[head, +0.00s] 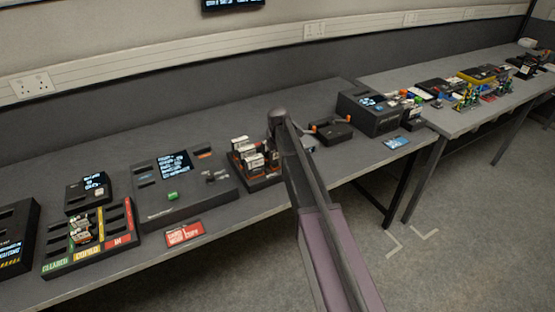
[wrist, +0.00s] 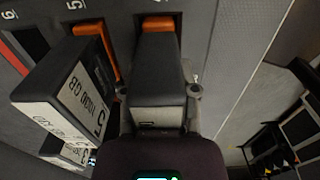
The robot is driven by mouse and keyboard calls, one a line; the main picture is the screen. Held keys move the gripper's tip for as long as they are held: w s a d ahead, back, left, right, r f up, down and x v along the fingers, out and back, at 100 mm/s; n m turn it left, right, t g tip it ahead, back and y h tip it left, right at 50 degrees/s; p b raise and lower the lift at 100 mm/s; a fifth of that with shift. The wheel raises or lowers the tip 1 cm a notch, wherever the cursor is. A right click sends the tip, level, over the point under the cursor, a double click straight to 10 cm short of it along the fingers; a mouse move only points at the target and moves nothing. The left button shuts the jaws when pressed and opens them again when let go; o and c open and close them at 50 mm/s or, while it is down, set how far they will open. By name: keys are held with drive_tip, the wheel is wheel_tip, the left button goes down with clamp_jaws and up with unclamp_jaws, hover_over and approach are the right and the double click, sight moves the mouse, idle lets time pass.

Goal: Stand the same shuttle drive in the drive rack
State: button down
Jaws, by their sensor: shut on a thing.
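My gripper (wrist: 160,112) is shut on a dark shuttle drive (wrist: 158,82), seen end-on in the wrist view. The held drive is in line with a slot that has an orange piece (wrist: 158,23) at its far end. I cannot tell how deep it sits. The drive rack (wrist: 112,8) is the grey body with numbered slots around it. In the head view a dark rack (head: 262,183) with several upright, white-labelled drives (head: 241,146) stands left of my arm. My arm hides the gripper and held drive there.
A labelled drive (wrist: 72,98) leans close on the left of the held drive. Another orange piece (wrist: 96,45) marks the slot beside it. In the head view, a dark unit (head: 150,205) with a screen and a red card (head: 185,234) lie left; a black box (head: 331,130) lies right.

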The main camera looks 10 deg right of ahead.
idle(0.3)
drive_tip(key=shift+c, duration=1.4)
unclamp_jaws()
drive_tip(key=shift+o, duration=1.4)
drive_tip(key=shift+r, duration=0.15)
drive_tip(key=shift+r+p, duration=3.6)
drive_tip(key=shift+p, duration=0.15)
